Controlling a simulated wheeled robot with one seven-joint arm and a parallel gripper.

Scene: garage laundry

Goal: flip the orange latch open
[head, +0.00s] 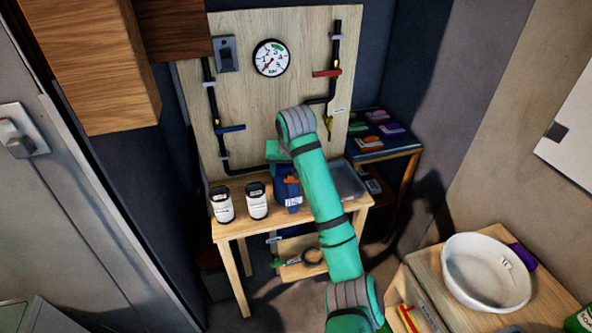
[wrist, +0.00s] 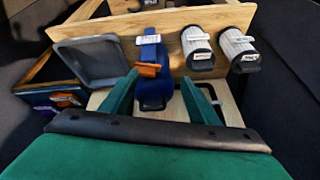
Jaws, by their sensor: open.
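The orange latch (wrist: 148,70) shows in the wrist view on a blue box (wrist: 151,52) with a white label. It lies between my fingertips in the picture, much closer to the left one. In the head view the latch (head: 291,181) is a small orange patch on the blue box (head: 284,189), which stands on the wooden bench. My gripper (wrist: 160,78) is open with nothing held, its two green fingers pointing toward the box. In the head view my gripper (head: 278,155) is partly hidden by my arm, and its fingertips do not show clearly. Contact with the latch cannot be told.
Two white canisters with dark lids (head: 222,204) (head: 257,201) stand left of the box. A grey tray (head: 349,182) lies to its right. A pegboard-like wooden panel (head: 240,110) with pipes and a gauge (head: 271,58) rises behind. A white basin (head: 486,272) sits at the lower right.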

